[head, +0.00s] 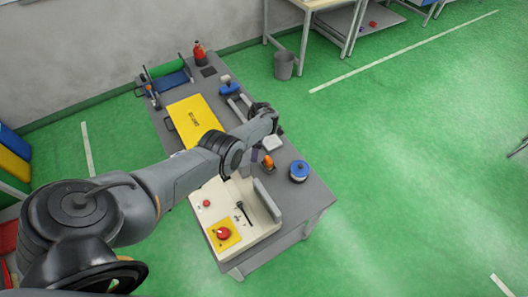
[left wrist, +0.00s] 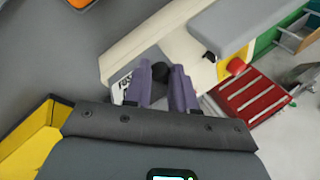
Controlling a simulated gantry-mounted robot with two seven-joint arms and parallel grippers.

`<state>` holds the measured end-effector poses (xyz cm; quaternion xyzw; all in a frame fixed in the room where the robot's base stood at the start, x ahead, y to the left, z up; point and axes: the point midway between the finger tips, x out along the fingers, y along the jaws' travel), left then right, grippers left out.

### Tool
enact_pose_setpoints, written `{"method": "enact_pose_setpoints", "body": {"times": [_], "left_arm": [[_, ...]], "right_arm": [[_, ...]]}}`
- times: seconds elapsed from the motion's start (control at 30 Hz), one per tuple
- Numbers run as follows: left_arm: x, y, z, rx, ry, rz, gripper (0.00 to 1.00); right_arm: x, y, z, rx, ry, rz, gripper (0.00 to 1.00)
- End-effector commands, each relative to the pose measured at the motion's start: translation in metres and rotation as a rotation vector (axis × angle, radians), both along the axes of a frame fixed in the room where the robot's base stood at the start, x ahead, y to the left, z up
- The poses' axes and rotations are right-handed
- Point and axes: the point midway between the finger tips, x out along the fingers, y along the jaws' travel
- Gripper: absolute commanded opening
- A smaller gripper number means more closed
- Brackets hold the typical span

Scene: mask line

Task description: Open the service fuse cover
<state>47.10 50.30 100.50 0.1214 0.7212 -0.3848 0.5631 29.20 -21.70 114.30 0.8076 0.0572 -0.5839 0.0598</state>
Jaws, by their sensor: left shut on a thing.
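The cream machine housing (head: 216,190) stands at the near end of the grey table. In the left wrist view a white face with a partly hidden label reading "FUS" (left wrist: 124,86) shows beside my fingers. My left gripper (left wrist: 163,90) has its two purple fingers closed around a dark round knob (left wrist: 160,71) at that face. In the head view my left gripper (head: 253,156) is at the far end of the housing, mostly under my arm. The cover's outline and whether it stands ajar cannot be made out. My right gripper is not in view.
A red knob on a yellow plate (head: 223,234), a black lever (head: 243,211) and a red button (head: 206,203) sit on the housing. An orange item (head: 268,161) and a blue-white spool (head: 299,171) stand to the right. A yellow panel (head: 192,120) lies beyond.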

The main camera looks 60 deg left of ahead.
Motion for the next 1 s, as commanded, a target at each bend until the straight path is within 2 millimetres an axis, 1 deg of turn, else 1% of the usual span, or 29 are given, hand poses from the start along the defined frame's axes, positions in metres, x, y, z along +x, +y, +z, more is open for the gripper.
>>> {"method": "enact_pose_setpoints", "body": {"times": [0.03,0.07,0.47,0.5,0.67,1.0], "left_arm": [[-0.0091,0.0038,-0.0085,0.01,0.018,-0.007,0.0],[-0.01,0.0043,-0.0088,0.01,0.021,-0.006,0.0],[-0.0112,0.0045,-0.0103,0.01,0.028,-0.007,0.0],[-0.0112,0.0045,-0.0103,0.01,0.028,-0.007,0.27],[-0.0113,0.0039,-0.0103,0.008,0.029,-0.006,0.51],[-0.0105,0.0024,-0.009,0.006,0.029,-0.004,0.52]], "right_arm": [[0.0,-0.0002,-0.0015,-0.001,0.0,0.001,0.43],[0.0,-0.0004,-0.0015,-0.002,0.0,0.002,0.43],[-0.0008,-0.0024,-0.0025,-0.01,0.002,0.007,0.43],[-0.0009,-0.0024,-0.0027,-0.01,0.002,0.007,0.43],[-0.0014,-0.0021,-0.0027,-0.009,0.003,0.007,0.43],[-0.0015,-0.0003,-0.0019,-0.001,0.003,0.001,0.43]]}}
